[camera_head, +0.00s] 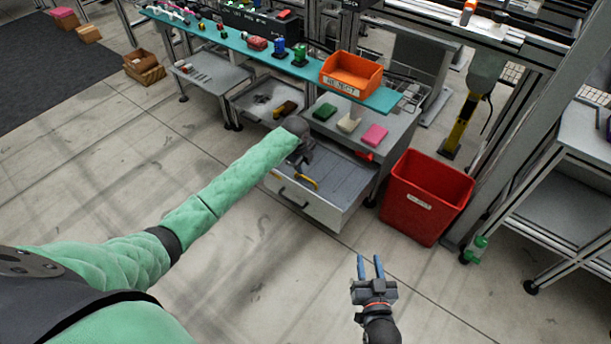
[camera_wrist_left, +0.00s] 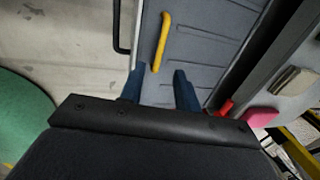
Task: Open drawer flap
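A grey drawer (camera_head: 292,200) stands pulled out from its cabinet, with a black bar handle (camera_head: 291,197) on its front. Inside it lies a yellow bar-shaped item (camera_head: 307,182), which also shows in the left wrist view (camera_wrist_left: 161,42). My left gripper (camera_head: 300,160) is over the drawer, its fingers hard to make out from the head. In the left wrist view its blue fingers (camera_wrist_left: 156,76) are apart with nothing between them, the drawer floor beyond. The black handle (camera_wrist_left: 122,25) lies left of them. My right gripper (camera_head: 370,263) is open and empty above the floor. I cannot tell a separate flap.
A red bin (camera_head: 428,195) stands right of the drawer. Green (camera_head: 325,112), beige (camera_head: 349,121) and pink (camera_head: 374,135) blocks lie on the cabinet top. An orange tray (camera_head: 351,73) sits on the teal shelf behind. The floor in front is clear.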

